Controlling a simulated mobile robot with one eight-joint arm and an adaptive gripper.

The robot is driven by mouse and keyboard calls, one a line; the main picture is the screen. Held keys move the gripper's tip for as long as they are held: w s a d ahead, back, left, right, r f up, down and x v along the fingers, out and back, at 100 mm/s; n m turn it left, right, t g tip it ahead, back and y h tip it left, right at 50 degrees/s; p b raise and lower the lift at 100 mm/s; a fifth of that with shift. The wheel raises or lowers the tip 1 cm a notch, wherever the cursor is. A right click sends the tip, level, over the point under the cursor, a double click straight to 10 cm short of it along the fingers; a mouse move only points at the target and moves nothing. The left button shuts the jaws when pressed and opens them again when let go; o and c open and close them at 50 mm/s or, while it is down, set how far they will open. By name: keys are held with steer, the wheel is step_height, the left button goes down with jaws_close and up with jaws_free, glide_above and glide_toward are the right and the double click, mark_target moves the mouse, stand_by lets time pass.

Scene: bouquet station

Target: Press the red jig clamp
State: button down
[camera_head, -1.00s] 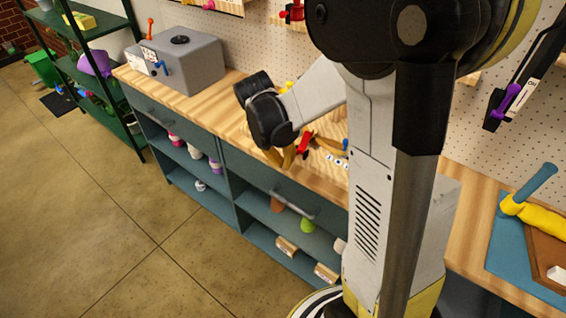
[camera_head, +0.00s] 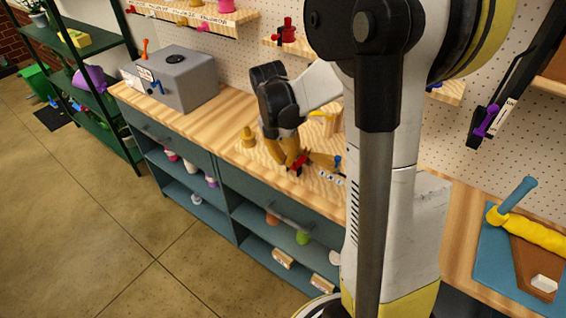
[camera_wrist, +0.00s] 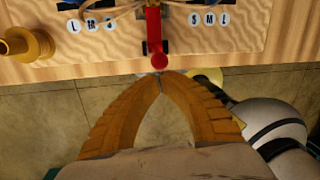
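The red jig clamp (camera_wrist: 154,28) shows in the wrist view as an upright red bar with a round red knob at its lower end, near the wooden bench edge. In the head view a small red part of it (camera_head: 300,163) shows beside my fingers. My gripper (camera_wrist: 160,77) has orange ribbed fingers whose tips meet, with nothing seen between them. In the wrist view the fingertips are just below the knob in the picture; I cannot tell whether they touch it. In the head view my gripper (camera_head: 294,158) is low over the bench.
A yellow peg-like piece (camera_head: 248,138) stands on the bench left of my gripper. White S, M and L discs (camera_wrist: 208,19) flank the clamp. A grey box (camera_head: 188,82) stands at the bench's left end. A blue mat (camera_head: 490,250) with tools lies at right. Floor in front is clear.

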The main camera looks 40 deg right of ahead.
steer(key=shift+w+d+r, duration=0.15)
steer(key=shift+d+r, duration=0.05)
steer(key=shift+d, duration=0.15)
steer(key=shift+a, duration=0.1)
stand_by(0.5)
